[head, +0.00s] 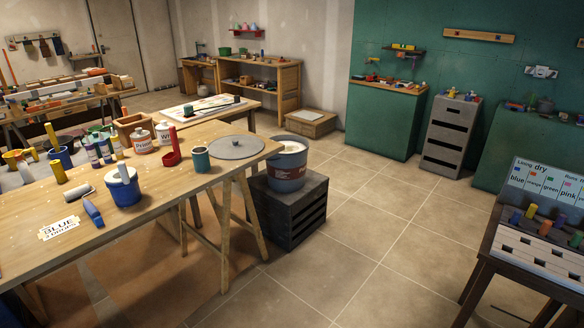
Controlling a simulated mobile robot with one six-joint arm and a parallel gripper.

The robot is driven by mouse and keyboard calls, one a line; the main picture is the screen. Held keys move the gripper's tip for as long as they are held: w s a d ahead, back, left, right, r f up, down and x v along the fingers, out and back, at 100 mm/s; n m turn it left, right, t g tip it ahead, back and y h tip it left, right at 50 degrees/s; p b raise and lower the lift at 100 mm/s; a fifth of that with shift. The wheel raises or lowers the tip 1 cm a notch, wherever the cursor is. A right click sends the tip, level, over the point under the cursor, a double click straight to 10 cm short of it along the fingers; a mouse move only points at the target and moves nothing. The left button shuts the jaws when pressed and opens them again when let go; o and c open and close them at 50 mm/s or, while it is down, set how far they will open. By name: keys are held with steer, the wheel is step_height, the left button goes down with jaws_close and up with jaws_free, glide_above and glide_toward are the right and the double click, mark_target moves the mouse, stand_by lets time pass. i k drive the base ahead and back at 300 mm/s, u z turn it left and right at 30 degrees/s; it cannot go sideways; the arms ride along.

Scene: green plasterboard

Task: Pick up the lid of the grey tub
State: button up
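The grey tub (288,178) has a red label and stands just to the right of the table's end, on a dark slatted crate (288,222). The tub is open at the top, with something whitish inside. The lid lies apart from the tub. My gripper is not in view.
Left of the lid stand a teal pot (201,159), a red scoop (171,148) and a blue bucket (123,188). The tiled floor (370,230) right of the crate is clear. A dark table (515,265) stands at the right.

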mark_target(240, 147)
steer(key=u, duration=0.05)
steer(key=i, duration=0.95)
steer(key=z, duration=0.05)
